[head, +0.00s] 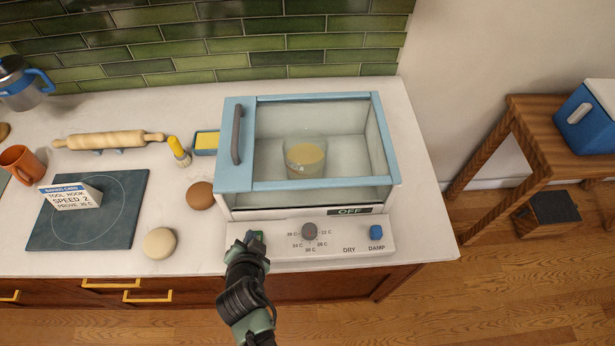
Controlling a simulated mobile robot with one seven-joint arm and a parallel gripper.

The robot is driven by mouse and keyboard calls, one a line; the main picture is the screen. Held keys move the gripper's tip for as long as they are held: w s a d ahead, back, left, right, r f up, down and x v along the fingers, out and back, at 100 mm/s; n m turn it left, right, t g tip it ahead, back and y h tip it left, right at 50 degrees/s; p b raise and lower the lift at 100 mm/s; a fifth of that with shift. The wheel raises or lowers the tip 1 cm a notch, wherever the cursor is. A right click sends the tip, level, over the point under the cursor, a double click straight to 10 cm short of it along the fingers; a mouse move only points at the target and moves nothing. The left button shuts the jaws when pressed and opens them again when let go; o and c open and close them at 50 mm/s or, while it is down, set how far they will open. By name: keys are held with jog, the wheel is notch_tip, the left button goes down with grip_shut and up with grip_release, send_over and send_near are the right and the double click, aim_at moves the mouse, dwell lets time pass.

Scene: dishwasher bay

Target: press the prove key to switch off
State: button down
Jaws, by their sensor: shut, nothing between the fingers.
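The pale blue proving box (392,165) stands on the counter with a glass-sided chamber. Inside is a clear beaker (305,158) holding something tan. The box's white front panel (275,247) carries a grey dial (309,231) with temperature marks and a blue slider (376,232) by the words DRY and DAMP. A dark display (350,211) above the panel reads OFF. My gripper (253,239) is shut and empty at the panel's left end. It covers that end, so the prove key is hidden there or not clearly seen; I cannot tell whether the fingertips touch it.
Left of the box are a brown ball (200,195), a pale ball (160,243), a yellow-capped bottle (178,152) and a butter dish (206,143). A card (72,196) stands on a dark mat (125,235). A rolling pin (108,141) lies behind.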

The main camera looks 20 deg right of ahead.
jog(key=shift+r, duration=0.2)
notch_tip(320, 180, up, 6)
jog(key=p, duration=0.4)
jog(key=shift+p, duration=0.4)
jog(key=shift+f, duration=0.1)
jog(key=shift+s, duration=0.1)
